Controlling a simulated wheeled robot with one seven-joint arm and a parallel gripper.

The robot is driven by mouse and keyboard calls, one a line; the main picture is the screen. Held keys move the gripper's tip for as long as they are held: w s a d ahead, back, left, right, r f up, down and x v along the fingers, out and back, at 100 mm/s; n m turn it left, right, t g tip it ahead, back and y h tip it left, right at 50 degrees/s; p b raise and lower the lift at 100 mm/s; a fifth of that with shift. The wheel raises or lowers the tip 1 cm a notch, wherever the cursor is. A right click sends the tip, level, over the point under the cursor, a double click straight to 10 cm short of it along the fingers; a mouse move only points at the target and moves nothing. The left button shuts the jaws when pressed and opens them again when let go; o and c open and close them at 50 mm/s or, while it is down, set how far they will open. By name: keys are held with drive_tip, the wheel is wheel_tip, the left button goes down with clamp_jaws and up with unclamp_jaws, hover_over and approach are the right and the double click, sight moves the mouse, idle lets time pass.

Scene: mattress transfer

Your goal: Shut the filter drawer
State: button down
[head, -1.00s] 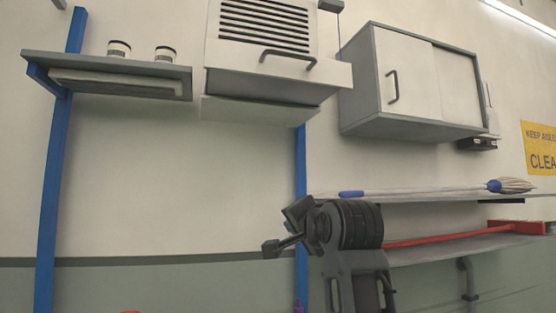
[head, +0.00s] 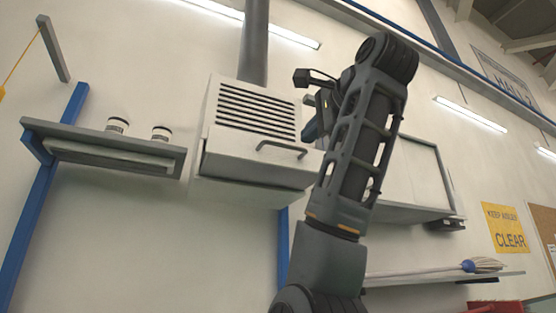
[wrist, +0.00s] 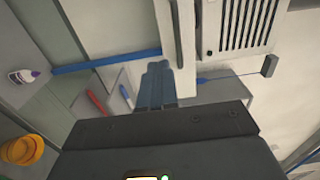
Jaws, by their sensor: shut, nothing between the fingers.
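The filter drawer (head: 250,160) is a pale drawer with a dark bar handle (head: 282,148), below the louvred wall unit (head: 255,108) in the head view. It stands out from the unit, pulled open. In the wrist view the drawer front (wrist: 163,22) is a pale upright slab, with the unit's louvres (wrist: 247,22) to its right. My gripper (head: 311,128) is raised by the drawer's right end in the head view, partly behind my arm. In the wrist view its blue-grey fingers (wrist: 157,68) are together and empty, close to the drawer front. I cannot tell whether they touch it.
A shelf (head: 100,148) with two small jars is left of the unit. A grey-white wall cabinet (head: 410,175) is at the right, partly behind my arm. A lower shelf holds a mop (head: 480,265). Blue uprights stand against the wall.

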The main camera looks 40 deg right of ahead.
drive_tip(key=p, duration=0.5)
approach(277, 164)
drive_tip(key=x, duration=0.5)
drive_tip(key=shift+w+d+r, duration=0.15)
drive_tip(key=shift+w, duration=0.05)
drive_tip(key=shift+w+d+p, duration=0.2)
drive_tip(key=shift+w+p, duration=0.2)
drive_tip(key=shift+w, duration=0.3)
drive_tip(key=shift+w, duration=0.1)
